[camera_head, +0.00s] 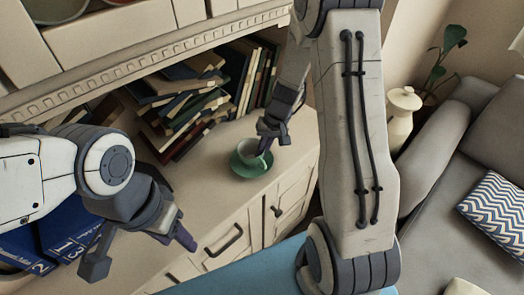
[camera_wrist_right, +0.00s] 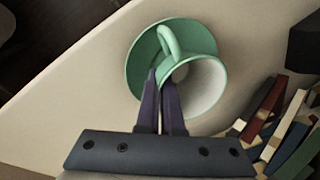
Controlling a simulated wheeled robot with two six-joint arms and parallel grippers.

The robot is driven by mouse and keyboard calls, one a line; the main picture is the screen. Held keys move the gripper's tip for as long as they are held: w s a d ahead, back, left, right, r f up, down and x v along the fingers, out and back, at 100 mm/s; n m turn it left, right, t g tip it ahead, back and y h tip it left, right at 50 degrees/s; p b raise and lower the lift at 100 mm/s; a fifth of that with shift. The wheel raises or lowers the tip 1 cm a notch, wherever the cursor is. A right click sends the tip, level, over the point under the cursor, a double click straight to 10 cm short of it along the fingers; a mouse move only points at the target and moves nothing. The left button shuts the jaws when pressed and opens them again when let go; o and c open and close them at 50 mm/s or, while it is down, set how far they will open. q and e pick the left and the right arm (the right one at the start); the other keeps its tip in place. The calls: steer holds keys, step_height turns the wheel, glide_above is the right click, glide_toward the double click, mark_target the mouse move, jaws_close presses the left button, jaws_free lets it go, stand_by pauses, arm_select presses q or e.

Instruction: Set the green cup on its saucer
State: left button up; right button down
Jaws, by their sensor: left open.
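The green cup (camera_head: 250,152), pale inside, is over its green saucer (camera_head: 240,168) on the cabinet top in the head view. The right wrist view shows the cup (camera_wrist_right: 205,85) with its handle over the saucer (camera_wrist_right: 135,62); I cannot tell if the cup's base touches the saucer. My right gripper (camera_head: 266,146) is at the cup's right rim. In the right wrist view its fingers (camera_wrist_right: 160,82) are close together with the cup's wall between them. My left gripper (camera_head: 140,252) is open and empty, apart from the cup, at the lower left.
Blue binders (camera_head: 65,238) stand at the lower left. A shelf unit (camera_head: 140,50) overhangs the top. The cabinet's front edge is close to the saucer.

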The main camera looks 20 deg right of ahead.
steer(key=shift+f+b, duration=0.4)
steer(key=shift+b, duration=0.05)
steer(key=c, duration=1.1)
jaws_free()
steer(key=shift+r, duration=0.1)
steer(key=shift+r, duration=0.1)
